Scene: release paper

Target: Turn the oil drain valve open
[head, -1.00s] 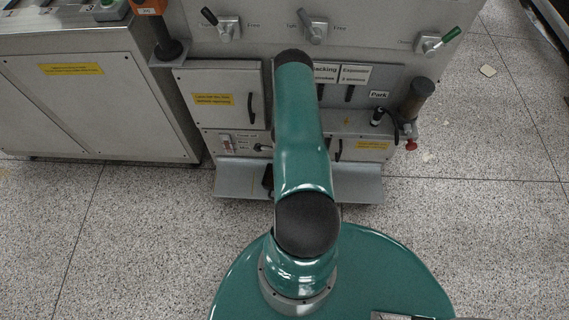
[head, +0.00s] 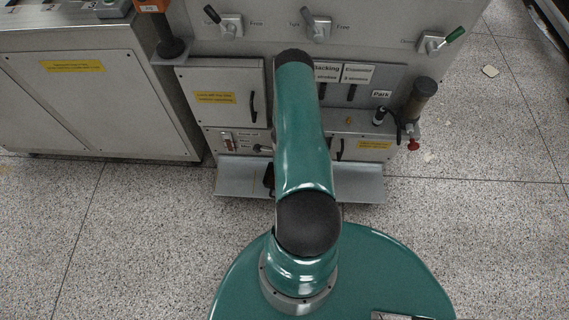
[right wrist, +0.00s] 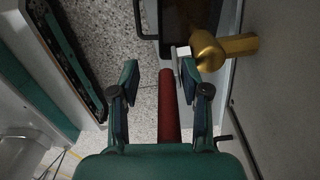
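In the right wrist view, a valve with a long red handle (right wrist: 169,105), a silver block (right wrist: 182,60) and a gold-coloured body (right wrist: 225,48) shows in front of me. My right gripper (right wrist: 160,80) is open. Its two fingers lie on either side of the red handle in the picture, with a gap visible on both sides. The near end of the handle is hidden behind the gripper's body, and I cannot tell how deep it sits between the fingers. My right gripper is not visible in the head view. My left gripper is in neither view.
In the head view, a grey machine panel (head: 217,92) has lever switches along its top, cabinet doors and a metal ledge (head: 240,185) low down. A brown cylinder (head: 421,98) and a red knob (head: 413,144) are on its right side.

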